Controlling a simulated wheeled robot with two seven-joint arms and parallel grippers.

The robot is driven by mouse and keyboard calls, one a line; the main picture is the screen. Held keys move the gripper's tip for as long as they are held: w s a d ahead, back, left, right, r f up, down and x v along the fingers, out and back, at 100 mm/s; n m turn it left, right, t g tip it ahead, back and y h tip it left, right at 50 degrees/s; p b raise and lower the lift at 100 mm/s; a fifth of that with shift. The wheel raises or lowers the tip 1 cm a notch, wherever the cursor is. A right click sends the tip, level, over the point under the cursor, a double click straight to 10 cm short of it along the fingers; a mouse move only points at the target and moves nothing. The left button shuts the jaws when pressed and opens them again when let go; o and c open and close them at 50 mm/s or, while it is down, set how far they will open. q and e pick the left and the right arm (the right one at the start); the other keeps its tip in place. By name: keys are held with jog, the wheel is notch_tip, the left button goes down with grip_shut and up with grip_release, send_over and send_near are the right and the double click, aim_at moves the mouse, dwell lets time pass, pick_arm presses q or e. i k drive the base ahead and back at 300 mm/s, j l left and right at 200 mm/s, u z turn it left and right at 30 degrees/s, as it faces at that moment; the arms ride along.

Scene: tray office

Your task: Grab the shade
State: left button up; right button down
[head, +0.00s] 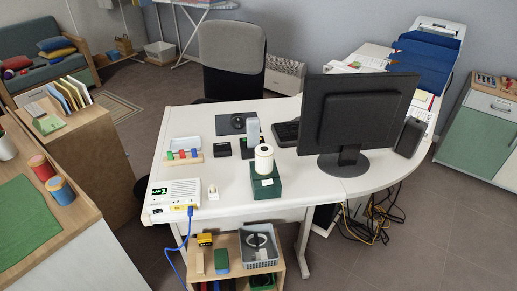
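What may be the shade is a small white cylinder (264,159) with a dark spot on its top. It stands upright on a dark green box (266,185) on the white desk (225,209), near the front middle. A taller pale grey block (253,131) stands just behind it. I cannot tell for certain that the cylinder is the shade. Neither of my grippers shows in the head view.
A black monitor (357,112) stands right of the cylinder. A white router (174,194) with a blue cable sits at the desk's front left. A low shelf (291,275) stands below the front edge, and a chair (232,58) behind.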

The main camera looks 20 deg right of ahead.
aim_at(264, 153)
jog(key=i+j+z, duration=0.1)
jog(key=z, duration=0.35)
jog(key=j+z, duration=0.15)
jog(key=z, duration=0.25)
jog(key=i+j+z, duration=0.15)
jog(key=j, duration=0.3)
jog(key=i+j+z, duration=0.2)
jog(key=j, duration=0.3)
jog(key=j+z, duration=0.15)
jog(key=j, duration=0.8)
